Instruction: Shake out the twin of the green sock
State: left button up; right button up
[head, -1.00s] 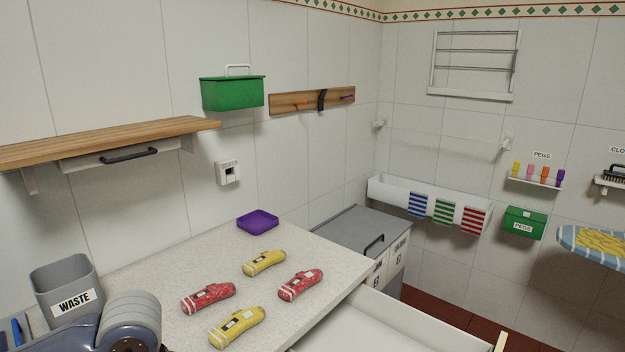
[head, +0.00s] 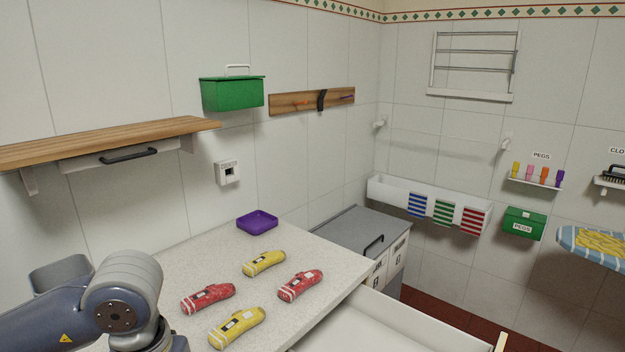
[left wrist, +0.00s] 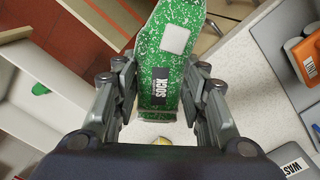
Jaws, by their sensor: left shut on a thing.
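A green sock (left wrist: 165,60) with white flecks and a SOCK label is held between the fingers of my left gripper (left wrist: 160,100) in the left wrist view. The gripper is shut on it. In the head view only my left arm shows at lower left; the gripper and green sock are out of that frame. Two red socks (head: 208,298) (head: 300,285) and two yellow socks (head: 264,263) (head: 237,327) lie on the counter. A small green thing (left wrist: 40,89) lies in a white space at left in the wrist view. My right gripper is not in view.
A purple tray (head: 257,222) sits at the counter's back. The grey waste bin (head: 62,273) stands behind my left arm. An open white drawer or basin (head: 390,325) lies right of the counter. A trough with striped cloths (head: 400,190) hangs on the wall.

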pick_arm(q)
notch_tip(320, 180, up, 3)
jog(key=shift+d+r, duration=0.1)
jog(key=shift+r, duration=0.1)
notch_tip(320, 180, down, 9)
notch_tip(320, 180, up, 8)
jog(key=shift+w+r, duration=0.15)
jog(key=shift+r, duration=0.1)
jog(key=shift+s, duration=0.2)
notch_tip(320, 180, down, 9)
jog(key=shift+r, duration=0.15)
